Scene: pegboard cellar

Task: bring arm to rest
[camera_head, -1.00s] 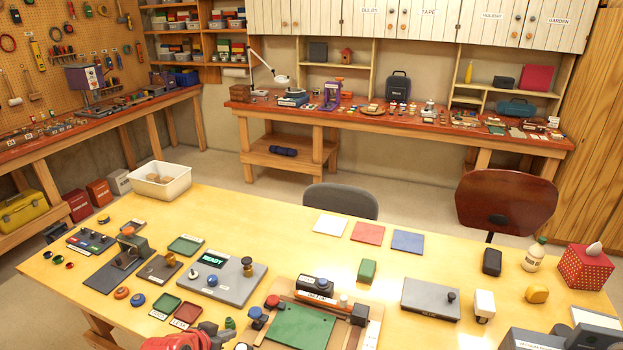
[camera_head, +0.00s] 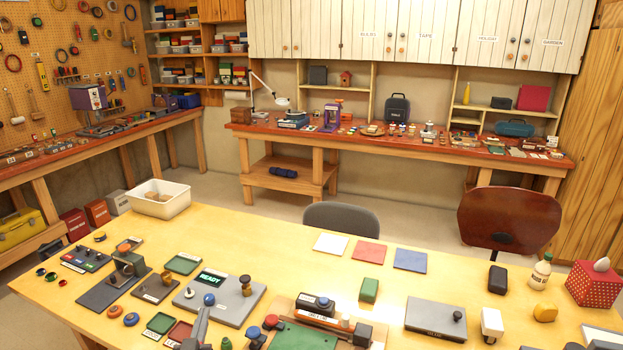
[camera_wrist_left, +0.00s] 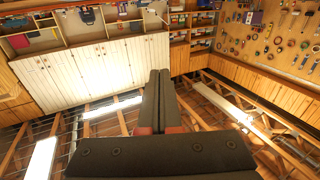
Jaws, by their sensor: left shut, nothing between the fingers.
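My left gripper (camera_head: 206,312) shows at the bottom edge of the head view as a narrow grey shape, in front of the grey board with the READY display (camera_head: 240,302). In the left wrist view its dark fingers (camera_wrist_left: 158,92) are pressed together with nothing between them. That view is upside down and takes in the cabinets, the pegboard and the ceiling beams, so the fingers point across the room, away from the table top. Most of the left arm is out of frame. My right gripper does not show.
The yellow table (camera_head: 290,238) carries small dishes, knobs and boards around the left gripper. A green board (camera_head: 290,336) lies right of it. A white bin (camera_head: 160,207) stands at the far left edge. Two chairs (camera_head: 342,217) (camera_head: 508,216) stand behind the table.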

